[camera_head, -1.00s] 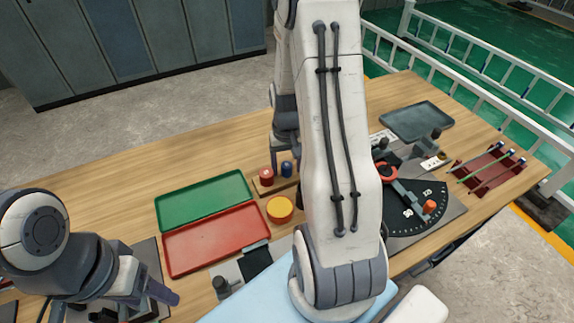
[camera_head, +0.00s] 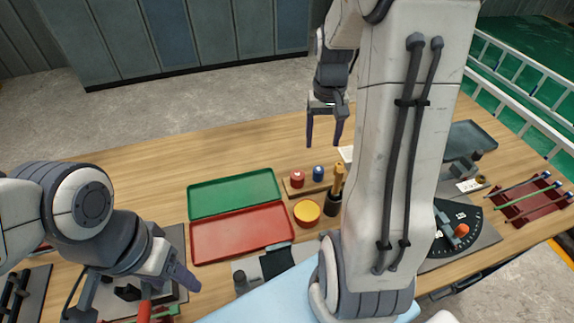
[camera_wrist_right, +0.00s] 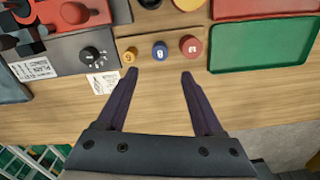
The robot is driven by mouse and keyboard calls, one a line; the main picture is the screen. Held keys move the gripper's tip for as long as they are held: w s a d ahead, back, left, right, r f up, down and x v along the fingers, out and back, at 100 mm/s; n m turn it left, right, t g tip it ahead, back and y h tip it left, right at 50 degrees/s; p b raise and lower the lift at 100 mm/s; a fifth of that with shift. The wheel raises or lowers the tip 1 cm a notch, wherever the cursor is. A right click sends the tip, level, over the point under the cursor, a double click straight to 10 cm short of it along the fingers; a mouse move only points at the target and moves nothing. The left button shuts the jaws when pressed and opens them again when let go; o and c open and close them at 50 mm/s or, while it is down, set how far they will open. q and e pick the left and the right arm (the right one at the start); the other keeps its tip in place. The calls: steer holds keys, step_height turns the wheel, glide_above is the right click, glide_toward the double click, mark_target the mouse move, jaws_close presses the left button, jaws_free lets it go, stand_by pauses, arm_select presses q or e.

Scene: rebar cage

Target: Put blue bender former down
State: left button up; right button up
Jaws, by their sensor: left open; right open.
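The blue bender former (camera_head: 318,173) stands upright on the small wooden rack (camera_head: 286,188), beside the red former (camera_head: 297,178). In the right wrist view the blue former (camera_wrist_right: 159,49) sits between the red former (camera_wrist_right: 190,46) and a yellow one (camera_wrist_right: 129,55). My right gripper (camera_head: 324,138) is open and empty, behind and above the rack. In the right wrist view its fingertips (camera_wrist_right: 160,72) are spread apart, with the blue former beyond the gap and untouched. My left gripper (camera_head: 135,300) is open at the lower left, near a dark fixture.
A green tray (camera_head: 232,194) and a red tray (camera_head: 215,240) lie left of the rack. A yellow-topped round piece (camera_head: 307,211) is in front of it. The bending plate (camera_head: 490,225) stands to the right. My right arm hides part of the table. The back of the table is clear.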

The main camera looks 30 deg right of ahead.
steer(key=s+a+r+n, duration=0.1)
steer(key=s+a+n, duration=0.15)
steer(key=a, duration=0.75)
steer(key=s+a+r+n, duration=0.15)
steer(key=a+n, duration=0.25)
steer(key=a, duration=0.6)
steer(key=s+a+n+y, duration=0.1)
steer(key=s+a+n, duration=0.5)
steer(key=s+a, duration=0.4)
steer(key=s, duration=0.2)
steer(key=shift+s+r, duration=0.2)
steer(key=shift+s, duration=0.15)
